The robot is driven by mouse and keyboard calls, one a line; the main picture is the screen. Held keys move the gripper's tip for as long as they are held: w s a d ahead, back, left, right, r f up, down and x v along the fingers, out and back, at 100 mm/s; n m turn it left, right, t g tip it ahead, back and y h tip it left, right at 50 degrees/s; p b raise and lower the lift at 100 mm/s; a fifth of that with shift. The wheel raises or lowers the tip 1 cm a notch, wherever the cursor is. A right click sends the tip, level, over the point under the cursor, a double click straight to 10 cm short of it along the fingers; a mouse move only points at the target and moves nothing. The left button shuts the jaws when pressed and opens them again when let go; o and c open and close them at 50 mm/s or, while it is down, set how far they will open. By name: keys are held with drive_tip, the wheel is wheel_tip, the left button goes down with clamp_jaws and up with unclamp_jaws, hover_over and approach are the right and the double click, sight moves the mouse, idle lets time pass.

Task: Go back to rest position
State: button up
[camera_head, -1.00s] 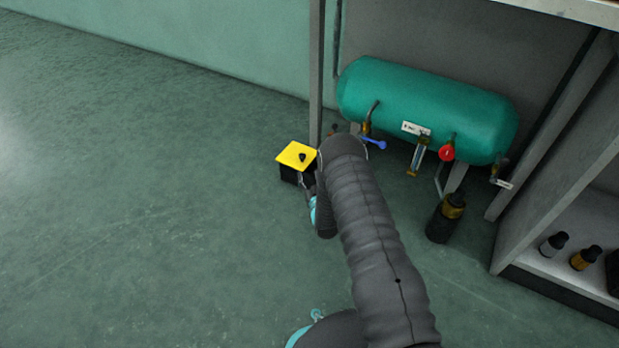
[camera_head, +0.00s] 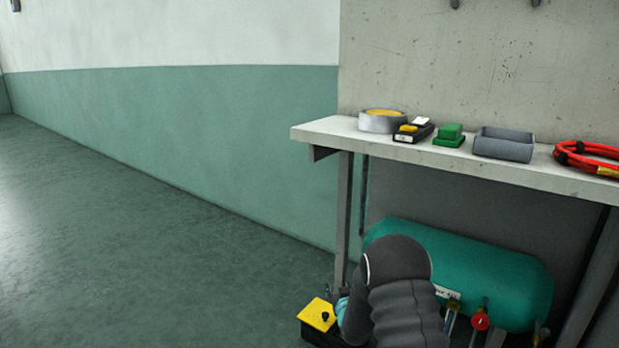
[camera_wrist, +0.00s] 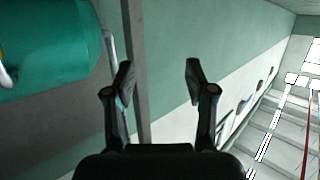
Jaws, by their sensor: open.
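My gripper (camera_wrist: 158,85) shows in the wrist view with its two black fingers spread wide apart and nothing between them. Behind the fingers are a grey table leg and the green and white wall. In the head view my dark sleeved arm rises at the bottom right, in front of the green tank, and hides the gripper's fingers there.
A green tank (camera_head: 500,285) lies under a workbench (camera_head: 330,132); it also shows in the wrist view (camera_wrist: 50,45). A yellow-topped black box (camera_head: 318,315) is on the floor beside my arm. Bench items include a grey tray (camera_head: 503,146) and red hose (camera_head: 590,160). Floor at left is clear.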

drive_tip(key=s+d+r+g+p, duration=0.1)
drive_tip(key=s+r, duration=0.4)
drive_tip(key=r, duration=0.4)
drive_tip(key=s+d+r+g+h+p, duration=0.1)
drive_tip(key=s+d+r+g, duration=0.1)
drive_tip(key=s+r, duration=0.55)
drive_tip(key=s+d+r+g+p, duration=0.1)
drive_tip(key=s+r, duration=0.3)
drive_tip(key=r, duration=0.6)
drive_tip(key=s+d+r+g+p, duration=0.1)
drive_tip(key=s+r, duration=0.3)
drive_tip(key=s, duration=1.3)
drive_tip(key=s+d+r+m+g+p, duration=0.1)
drive_tip(key=s+r+g+p, duration=0.1)
drive_tip(key=s, duration=1.5)
drive_tip(key=shift+s+d+r+m+g+h, duration=0.15)
drive_tip(key=shift+s+r+m+g+h, duration=0.2)
drive_tip(key=shift+r+g, duration=0.7)
